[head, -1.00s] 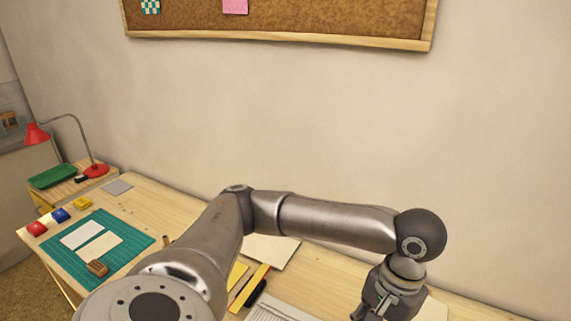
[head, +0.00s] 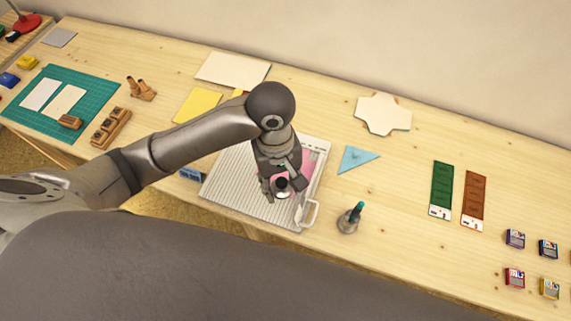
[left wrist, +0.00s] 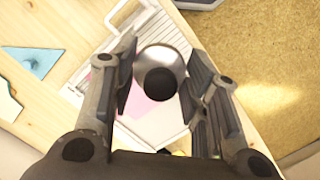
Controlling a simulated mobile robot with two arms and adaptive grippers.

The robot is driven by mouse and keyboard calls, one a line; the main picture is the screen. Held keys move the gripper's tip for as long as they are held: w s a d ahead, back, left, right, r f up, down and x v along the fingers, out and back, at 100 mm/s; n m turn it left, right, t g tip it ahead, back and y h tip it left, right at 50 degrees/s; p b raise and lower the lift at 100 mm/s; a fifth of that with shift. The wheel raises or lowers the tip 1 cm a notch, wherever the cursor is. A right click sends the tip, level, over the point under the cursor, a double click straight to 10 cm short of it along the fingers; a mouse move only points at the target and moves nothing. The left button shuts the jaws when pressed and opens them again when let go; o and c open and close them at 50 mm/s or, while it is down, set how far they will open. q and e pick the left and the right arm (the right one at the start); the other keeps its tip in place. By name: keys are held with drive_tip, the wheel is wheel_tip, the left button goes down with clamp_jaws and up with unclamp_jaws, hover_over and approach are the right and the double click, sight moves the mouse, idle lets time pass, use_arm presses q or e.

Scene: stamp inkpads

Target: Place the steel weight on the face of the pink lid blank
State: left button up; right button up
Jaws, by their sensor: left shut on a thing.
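The steel weight (left wrist: 162,57) is a shiny round piece with a black knob, held between the fingers of my left gripper (head: 283,190). The gripper also shows in the left wrist view (left wrist: 163,84), knob toward the camera. The pink lid blank (head: 309,162) lies on the white ribbed board, partly hidden by my gripper; parts of it show around the weight in the left wrist view (left wrist: 143,106). The weight is over the board and the blank. I cannot tell whether it touches the blank. My right gripper is out of view.
The ribbed board (head: 232,175) has a white handle (head: 311,213) at its right. A teal-topped grey item (head: 350,218) stands right of it, and a blue triangle (head: 357,159) lies behind. Green (head: 442,187) and brown (head: 475,198) strips lie farther right. Bare table surrounds these.

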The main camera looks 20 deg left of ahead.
use_arm(q)
drive_tip(key=shift+s+d+f+n, duration=0.35)
drive_tip(key=shift+f+n, duration=0.15)
drive_tip(key=shift+n, duration=0.1)
drive_tip(key=w+a+f, duration=0.1)
drive_tip(key=w+f, duration=0.2)
drive_tip(key=w, duration=0.1)
drive_tip(key=w+a+f, duration=0.1)
drive_tip(key=w+f, duration=0.2)
drive_tip(key=w, duration=0.1)
drive_tip(key=w+a+f, duration=0.1)
drive_tip(key=w+f, duration=0.1)
drive_tip(key=w, duration=0.2)
drive_tip(key=shift+w+a+f, duration=0.2)
drive_tip(key=shift+f, duration=0.2)
drive_tip(key=shift+w+f, duration=0.3)
drive_tip(key=shift+f, duration=0.1)
drive_tip(key=shift+w+a+f, duration=0.1)
drive_tip(key=shift+f, duration=0.8)
drive_tip(key=shift+w+a+f, duration=0.1)
drive_tip(key=shift+f, duration=0.75)
drive_tip(key=shift+f, duration=0.1)
drive_tip(key=o, duration=1.2)
